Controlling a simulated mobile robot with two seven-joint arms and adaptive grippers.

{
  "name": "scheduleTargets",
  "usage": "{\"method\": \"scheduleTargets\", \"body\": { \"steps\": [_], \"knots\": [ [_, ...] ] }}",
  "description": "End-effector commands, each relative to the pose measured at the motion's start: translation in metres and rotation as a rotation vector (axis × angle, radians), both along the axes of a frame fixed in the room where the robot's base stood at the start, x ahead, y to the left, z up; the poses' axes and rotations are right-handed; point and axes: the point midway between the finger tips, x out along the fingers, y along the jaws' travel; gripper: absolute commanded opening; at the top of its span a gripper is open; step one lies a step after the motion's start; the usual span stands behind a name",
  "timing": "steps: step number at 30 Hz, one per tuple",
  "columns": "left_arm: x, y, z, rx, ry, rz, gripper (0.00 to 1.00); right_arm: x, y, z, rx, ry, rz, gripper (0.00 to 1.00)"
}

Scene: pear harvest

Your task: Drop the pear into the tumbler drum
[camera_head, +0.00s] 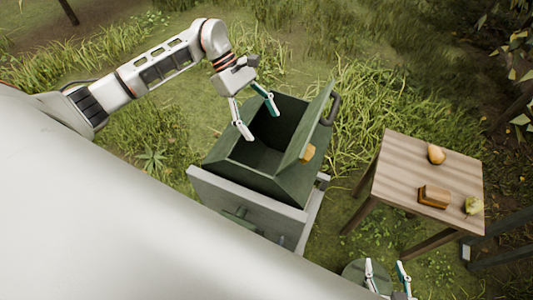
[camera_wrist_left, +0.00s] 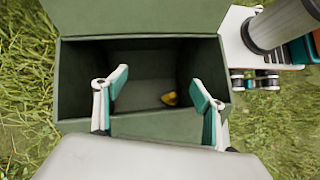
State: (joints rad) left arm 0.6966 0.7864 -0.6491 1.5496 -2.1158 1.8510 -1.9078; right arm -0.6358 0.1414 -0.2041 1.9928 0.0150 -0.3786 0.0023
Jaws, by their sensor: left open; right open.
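The tumbler drum (camera_head: 240,181) is a dark green box on a grey wooden stand, its top open and its lid (camera_head: 308,125) raised on the right side. My left gripper (camera_head: 256,118) is open and empty above the drum's opening. In the left wrist view the open fingers (camera_wrist_left: 161,84) frame the drum (camera_wrist_left: 75,88). A small yellow pear-like thing (camera_wrist_left: 170,98) lies inside on the drum's floor, apart from the fingers. Another pear (camera_head: 436,154) sits on the wooden table (camera_head: 400,165). My right gripper (camera_head: 384,268) is open at the bottom edge, apart from the table.
A brown block-like object (camera_head: 434,196) and a yellow-green item (camera_head: 474,205) are on the table. An orange-yellow thing (camera_head: 308,154) shows at the lid's outer side; I cannot tell what it is. A round green surface (camera_head: 355,272) is near my right gripper. Grass surrounds everything.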

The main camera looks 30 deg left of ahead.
Motion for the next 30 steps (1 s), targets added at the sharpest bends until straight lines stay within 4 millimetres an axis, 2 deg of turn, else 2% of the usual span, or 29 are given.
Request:
{"method": "scheduleTargets", "body": {
  "steps": [16,21,30],
  "knots": [
    [0.013,0.06,0.077,0.001,-0.004,0.004,0.7,-0.002,0.001,-0.002,0.001,0.006,0.0,0.48],
    [0.015,0.068,0.089,0.0,-0.002,0.001,0.7,-0.002,0.001,-0.002,0.002,0.006,0.001,0.48],
    [0.015,0.071,0.091,0.0,-0.001,0.001,0.7,-0.003,0.001,-0.002,0.002,0.006,0.001,0.48]
  ]
}}
